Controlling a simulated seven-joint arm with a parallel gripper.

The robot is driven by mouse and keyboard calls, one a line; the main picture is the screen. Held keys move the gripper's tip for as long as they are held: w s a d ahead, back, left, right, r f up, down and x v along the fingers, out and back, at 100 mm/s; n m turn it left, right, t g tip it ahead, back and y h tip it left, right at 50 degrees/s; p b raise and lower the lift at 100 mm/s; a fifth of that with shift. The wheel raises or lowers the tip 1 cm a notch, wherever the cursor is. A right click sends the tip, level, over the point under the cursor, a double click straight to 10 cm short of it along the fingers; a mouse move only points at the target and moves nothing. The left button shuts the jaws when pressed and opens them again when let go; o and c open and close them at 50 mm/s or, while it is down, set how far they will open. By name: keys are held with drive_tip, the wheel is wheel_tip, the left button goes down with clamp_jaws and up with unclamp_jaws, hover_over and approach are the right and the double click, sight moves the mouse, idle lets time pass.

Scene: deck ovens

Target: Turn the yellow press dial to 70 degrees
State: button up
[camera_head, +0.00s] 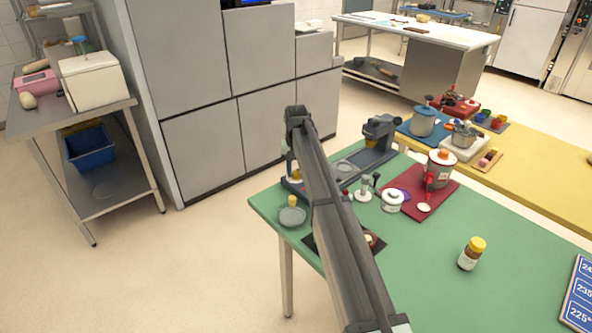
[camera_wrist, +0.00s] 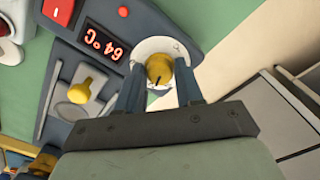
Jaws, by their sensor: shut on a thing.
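The yellow press dial (camera_wrist: 159,70) shows in the wrist view, on a round white plate on the blue-grey press (camera_wrist: 190,15). My gripper (camera_wrist: 158,85) is shut on the dial, one finger on each side of it. A dark pointer line shows on the dial. The red display (camera_wrist: 104,41) beside it reads 64 °C, upside down in this view.
On the green table (camera_head: 440,270) are a red mat (camera_head: 440,200) with a pot, a white lidded jar (camera_head: 392,200) and a yellow-capped jar (camera_head: 471,253). The table's front middle is clear.

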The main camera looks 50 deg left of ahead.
sight(296, 172)
drive_tip(key=o, duration=1)
wheel_tip(296, 172, up, 14)
drive_tip(key=shift+f, duration=0.1)
idle(0.7)
